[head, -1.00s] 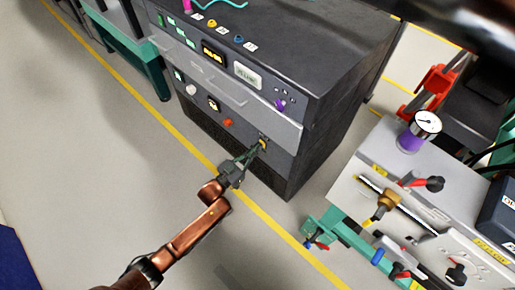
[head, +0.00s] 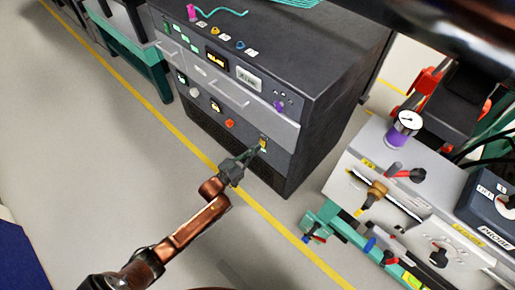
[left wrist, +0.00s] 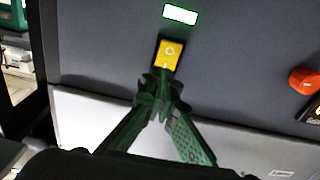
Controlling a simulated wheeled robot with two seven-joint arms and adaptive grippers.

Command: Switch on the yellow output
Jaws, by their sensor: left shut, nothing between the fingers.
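The yellow rocker switch (head: 263,142) is on the lower right front of the dark cabinet (head: 334,88). In the left wrist view the switch (left wrist: 170,53) shows a round mark, and a small bright label with a green border (left wrist: 180,14) sits just above it. My left gripper (head: 256,149) is shut and empty, with its green fingertips at the switch. In the left wrist view the fingertips (left wrist: 161,82) overlap the switch's lower end and hide part of it. I cannot tell whether they press on it. My right gripper is not in view.
An orange-red knob (head: 230,124) and a purple knob (head: 279,106) are on the cabinet front near the switch. The floor before the cabinet is clear, with a yellow line.

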